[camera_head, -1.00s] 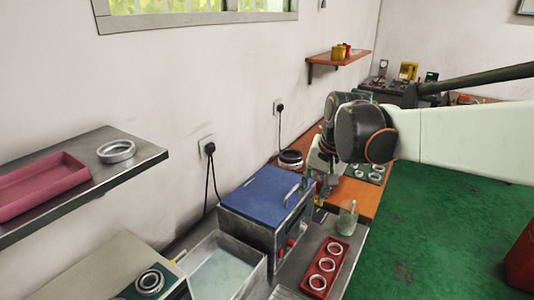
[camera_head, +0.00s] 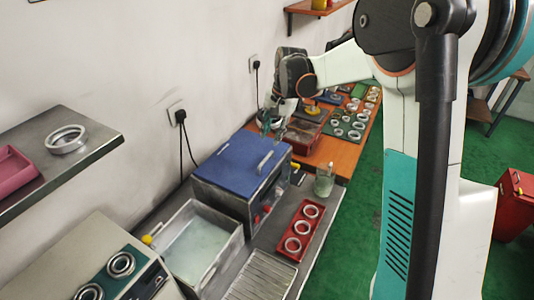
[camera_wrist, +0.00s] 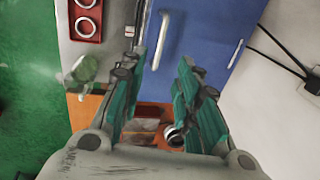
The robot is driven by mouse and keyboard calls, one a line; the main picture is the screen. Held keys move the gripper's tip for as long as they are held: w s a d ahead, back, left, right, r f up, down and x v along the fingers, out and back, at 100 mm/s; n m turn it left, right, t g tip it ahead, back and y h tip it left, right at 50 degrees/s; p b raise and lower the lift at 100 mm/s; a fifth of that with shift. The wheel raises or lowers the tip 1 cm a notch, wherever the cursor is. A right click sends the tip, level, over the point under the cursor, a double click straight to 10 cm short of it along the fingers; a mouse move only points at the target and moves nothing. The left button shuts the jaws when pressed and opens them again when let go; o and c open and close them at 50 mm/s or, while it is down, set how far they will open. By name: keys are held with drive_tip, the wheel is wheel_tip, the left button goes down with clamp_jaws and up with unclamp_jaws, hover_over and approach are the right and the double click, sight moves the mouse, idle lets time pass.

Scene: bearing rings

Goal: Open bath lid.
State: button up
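The bath is a grey metal box (camera_head: 226,199) with a flat blue lid (camera_head: 235,160), which is closed. A silver bar handle (camera_head: 264,161) is fixed near the lid's right edge. In the wrist view the blue lid (camera_wrist: 207,38) fills the upper middle, with its handle (camera_wrist: 162,42) running upright there. My gripper (camera_head: 272,120) is at the lid's far edge in the head view, partly hidden by its own links. In the wrist view my gripper (camera_wrist: 160,78) has its green fingers spread wide with nothing between them. The handle appears ahead of the fingers, apart from them.
An open basin (camera_head: 198,250) stands in front of the bath. A red tray (camera_head: 299,232) of rings and a glass jar (camera_head: 324,181) stand to its right. The orange bench (camera_head: 334,150) with rings lies behind. The wall, with a plugged-in cable (camera_head: 181,117), is at left.

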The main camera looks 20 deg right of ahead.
sight(266, 158)
drive_tip(key=f, duration=0.3)
drive_tip(key=w+a+f, duration=0.1)
drive_tip(key=f, duration=0.3)
drive_tip(key=f+b, duration=0.1)
drive_tip(key=f, duration=0.2)
drive_tip(key=shift+w+a+f, duration=0.2)
drive_tip(key=shift+w, duration=0.05)
drive_tip(key=shift+c, duration=0.2)
clamp_jaws()
